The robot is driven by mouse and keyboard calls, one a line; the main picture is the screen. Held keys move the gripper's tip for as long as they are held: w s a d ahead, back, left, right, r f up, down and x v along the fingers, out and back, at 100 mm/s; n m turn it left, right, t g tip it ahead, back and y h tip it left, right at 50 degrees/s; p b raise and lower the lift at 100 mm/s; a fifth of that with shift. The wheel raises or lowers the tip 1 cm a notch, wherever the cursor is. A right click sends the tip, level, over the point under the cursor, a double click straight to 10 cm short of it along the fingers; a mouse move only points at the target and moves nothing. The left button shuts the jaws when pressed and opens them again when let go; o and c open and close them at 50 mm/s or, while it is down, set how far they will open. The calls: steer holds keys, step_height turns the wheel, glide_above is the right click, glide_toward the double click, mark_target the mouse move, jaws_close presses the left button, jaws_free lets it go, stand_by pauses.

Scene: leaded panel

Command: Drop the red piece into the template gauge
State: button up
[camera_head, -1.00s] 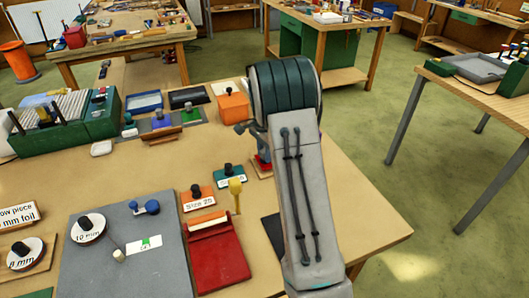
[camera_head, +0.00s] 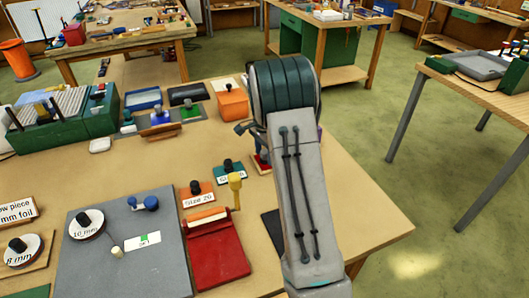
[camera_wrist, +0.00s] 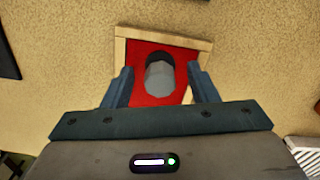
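In the wrist view a red piece (camera_wrist: 140,60) with an upright grey knob (camera_wrist: 160,78) lies within a pale wooden frame (camera_wrist: 165,34), which looks like the template gauge. In the head view my arm hides most of this. Only a bit of red and the wooden edge (camera_head: 259,170) show left of the arm.
An orange "Size" block (camera_head: 197,196) and a green one (camera_head: 230,172) with black knobs stand left of the arm. A red tray (camera_head: 218,258) and a grey board (camera_head: 120,265) lie nearer. An orange box (camera_head: 232,104) stands behind. The bench is bare at right.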

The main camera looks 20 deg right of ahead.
step_height(320, 180, up, 14)
steer(key=b, duration=0.1)
stand_by(0.5)
steer(key=shift+f, duration=0.1)
steer(key=s+a+r+n+t, duration=0.1)
steer(key=s+a+r+n, duration=0.25)
steer(key=s, duration=0.45)
steer(key=s+a+r+n+t, duration=0.15)
steer(key=s+a+n, duration=0.25)
steer(key=s, duration=0.4)
steer(key=s+a+f+n, duration=0.2)
steer(key=s+n, duration=0.1)
steer(key=s, duration=0.5)
steer(key=s+a+f+n, duration=0.2)
steer(key=s+n, duration=0.2)
steer(key=s, duration=0.4)
steer(key=shift+a+f+t, duration=0.3)
steer(key=shift+f+t, duration=0.05)
steer(key=shift+f, duration=0.05)
